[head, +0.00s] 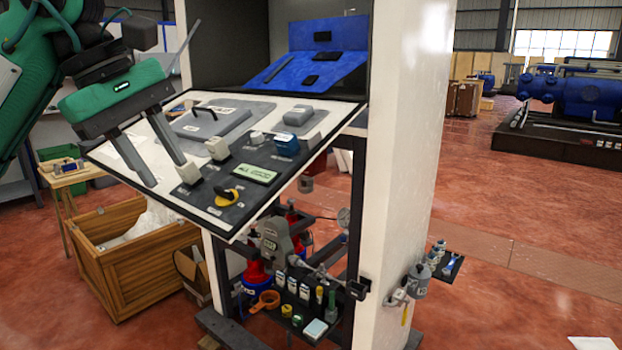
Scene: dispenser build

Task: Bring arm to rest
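My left gripper (160,170) comes in from the upper left on a green and black arm. Its two grey fingers are spread apart with nothing between them. The fingers hang in front of the left part of the tilted white and dark panel (128,150). I cannot tell whether the fingertips touch the panel. My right gripper does not show.
The panel carries a white block (216,148), a blue block (286,144) and a yellow-black knob (227,197). Below it is a shelf of small bottles (305,292). A wooden crate (135,260) stands at left. The red floor at right is mostly clear.

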